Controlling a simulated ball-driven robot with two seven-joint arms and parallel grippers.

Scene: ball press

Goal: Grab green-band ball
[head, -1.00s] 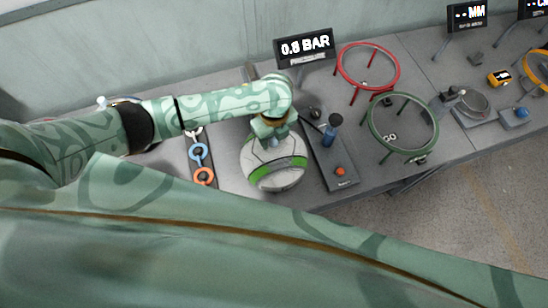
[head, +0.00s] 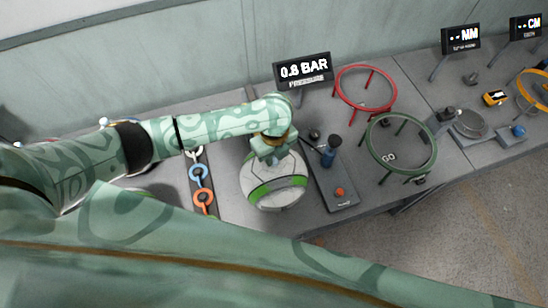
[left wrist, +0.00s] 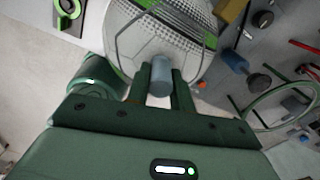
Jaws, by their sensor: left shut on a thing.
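The green-band ball (head: 274,183), white and grey with a green band, is at the table's front edge in the head view. It fills the upper middle of the left wrist view (left wrist: 150,25), with a textured panel and thin grey loop. My left gripper (head: 272,150) is above the ball, pointing down. In the left wrist view its fingers (left wrist: 161,82) are shut on a blue-grey cylindrical grip (left wrist: 161,68) by the ball. The grip seems joined to the loop. I cannot tell whether the ball touches the table. My right gripper is not in view.
A console with a blue knob (head: 328,156) and orange button (head: 340,192) stands close right of the ball. A red ring stand (head: 340,88) and green ring stand (head: 436,150) are farther right. Chain links (head: 201,173) lie left. A 0.8 BAR display (head: 303,70) stands behind.

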